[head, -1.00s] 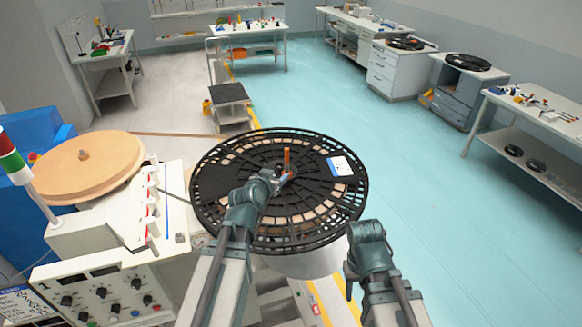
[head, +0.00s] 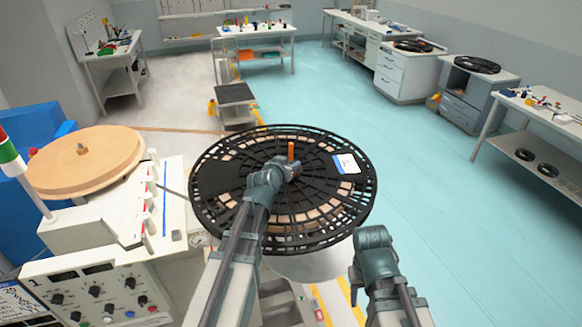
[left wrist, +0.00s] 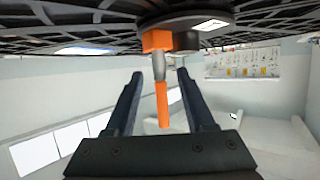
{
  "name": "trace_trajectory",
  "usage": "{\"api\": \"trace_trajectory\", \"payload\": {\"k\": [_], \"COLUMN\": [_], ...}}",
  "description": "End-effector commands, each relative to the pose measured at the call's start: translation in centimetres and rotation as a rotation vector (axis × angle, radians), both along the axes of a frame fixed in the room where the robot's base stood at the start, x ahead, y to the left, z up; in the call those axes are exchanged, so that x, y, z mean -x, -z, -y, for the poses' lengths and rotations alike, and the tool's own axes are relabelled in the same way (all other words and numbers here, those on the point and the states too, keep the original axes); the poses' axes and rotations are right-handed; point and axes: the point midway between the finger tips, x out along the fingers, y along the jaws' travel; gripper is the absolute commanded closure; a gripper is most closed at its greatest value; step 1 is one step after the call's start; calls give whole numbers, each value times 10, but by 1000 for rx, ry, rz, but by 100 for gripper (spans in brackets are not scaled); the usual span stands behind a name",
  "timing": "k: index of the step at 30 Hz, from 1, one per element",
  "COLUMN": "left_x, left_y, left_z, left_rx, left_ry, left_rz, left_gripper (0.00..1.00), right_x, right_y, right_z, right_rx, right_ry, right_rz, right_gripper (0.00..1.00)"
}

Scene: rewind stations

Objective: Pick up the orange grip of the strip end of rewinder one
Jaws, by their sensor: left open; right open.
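An orange grip (head: 291,150) stands upright at the middle of a large black slotted reel (head: 362,205) in front of rewinder one (head: 95,285), the machine with the panel marked 1. My left gripper (head: 291,170) is over the reel's hub and hides the grip's lower part. In the left wrist view the orange grip (left wrist: 162,106), with a grey metal piece and an orange block by the hub, shows between the two spread fingers of my left gripper (left wrist: 160,74). I see a gap on both sides. My right gripper (head: 356,284) is empty, off the reel's lower right edge.
A tan disc (head: 85,160) lies on the rewinder at left, beside a row of white posts and a signal light (head: 10,155). A white label (head: 346,164) is on the reel. A workbench (head: 535,112) stands at right. The turquoise floor is open.

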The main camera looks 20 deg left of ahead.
Motion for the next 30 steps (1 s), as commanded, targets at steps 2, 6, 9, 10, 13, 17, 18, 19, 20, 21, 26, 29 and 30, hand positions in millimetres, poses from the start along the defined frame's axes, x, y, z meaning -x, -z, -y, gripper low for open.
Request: {"api": "trace_trajectory", "payload": {"k": [2, 6, 9, 10, 13, 17, 18, 19, 20, 21, 26, 29, 30], "left_x": [-6, -6, -12, -15, -29, -48, -52, -54, -55, -55, -54, -54, -54], "left_y": [3, 2, 4, 5, 10, 18, 19, 19, 20, 19, 18, 18, 18], "left_z": [0, 1, 1, 1, 1, 2, 2, 2, 2, 2, 2, 2, 2], "left_rx": [0, 1, 1, 1, 1, -1, -1, 0, 0, 0, 1, 1, 1], "left_ry": [0, 0, 1, 1, 1, 1, 1, 1, 1, 1, 1, 1, 1], "left_rz": [0, 0, 0, 0, 0, 0, 0, 0, 0, 0, 0, 0, 0], "left_gripper": [46, 46, 46, 46, 46, 46, 46, 46, 46, 46, 46, 62, 69], "right_x": [0, 0, 0, 0, 0, 0, 0, 0, 0, 0, 0, 0, 0], "right_y": [3, 2, 4, 5, 10, 17, 19, 19, 20, 19, 18, 18, 18], "right_z": [0, 0, 0, 0, 0, 0, 0, 0, 0, 0, 0, 0, 0], "right_rx": [0, 0, 0, 0, 0, 1, 1, 1, 1, 1, 1, 1, 1], "right_ry": [-1, -1, -1, -1, -2, -3, -4, -4, -4, -4, -4, -4, -4], "right_rz": [0, 0, 0, 0, 0, 0, 0, 0, 0, 0, 0, 0, 0], "right_gripper": [50, 50, 50, 50, 50, 50, 50, 50, 50, 50, 50, 50, 50]}}
